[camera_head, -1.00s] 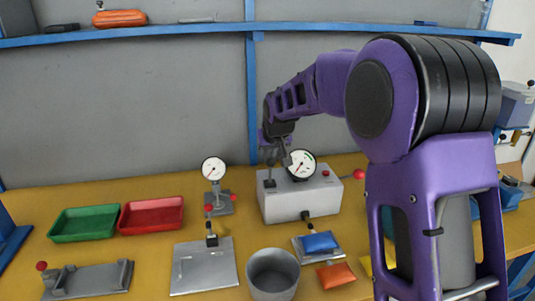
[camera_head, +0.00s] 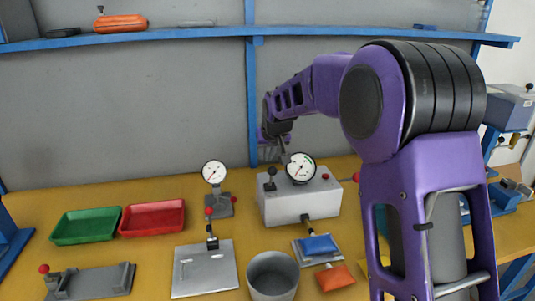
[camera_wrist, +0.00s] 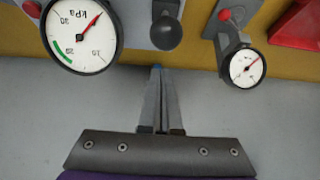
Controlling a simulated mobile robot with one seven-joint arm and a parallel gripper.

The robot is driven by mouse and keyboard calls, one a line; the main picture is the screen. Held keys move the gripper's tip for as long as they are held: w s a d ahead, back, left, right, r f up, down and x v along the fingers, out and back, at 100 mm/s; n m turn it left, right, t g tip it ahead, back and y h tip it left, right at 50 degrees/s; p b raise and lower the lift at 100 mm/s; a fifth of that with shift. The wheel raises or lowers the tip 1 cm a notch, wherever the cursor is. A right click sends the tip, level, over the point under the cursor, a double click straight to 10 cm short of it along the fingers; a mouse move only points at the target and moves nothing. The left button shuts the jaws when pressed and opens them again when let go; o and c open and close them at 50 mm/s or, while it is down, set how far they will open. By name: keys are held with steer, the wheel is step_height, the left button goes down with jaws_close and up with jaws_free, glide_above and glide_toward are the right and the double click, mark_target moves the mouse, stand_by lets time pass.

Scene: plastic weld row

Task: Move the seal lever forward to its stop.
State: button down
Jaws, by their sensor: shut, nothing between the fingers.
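A grey box unit (camera_head: 300,205) stands on the yellow bench with a round dial gauge (camera_head: 300,168) on it. A black-knobbed lever (camera_head: 272,172) rises from its top left; I take this for the seal lever. Its round knob shows in the wrist view (camera_wrist: 166,34). My gripper (camera_wrist: 158,70) is shut and empty, its fingertips pointing toward the knob, with a small gap between them in the picture. In the head view my gripper (camera_head: 283,155) is above and behind the box, partly hidden by the gauge. Actual contact and depth cannot be told.
The kPa gauge (camera_wrist: 82,30) is left of the knob in the wrist view. A small standing gauge (camera_head: 214,175) is left of the box. A red tray (camera_head: 152,230), green tray (camera_head: 60,240) and grey bin (camera_head: 248,285) share the bench.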

step_height(320, 180, up, 6)
steer(key=p, duration=0.3)
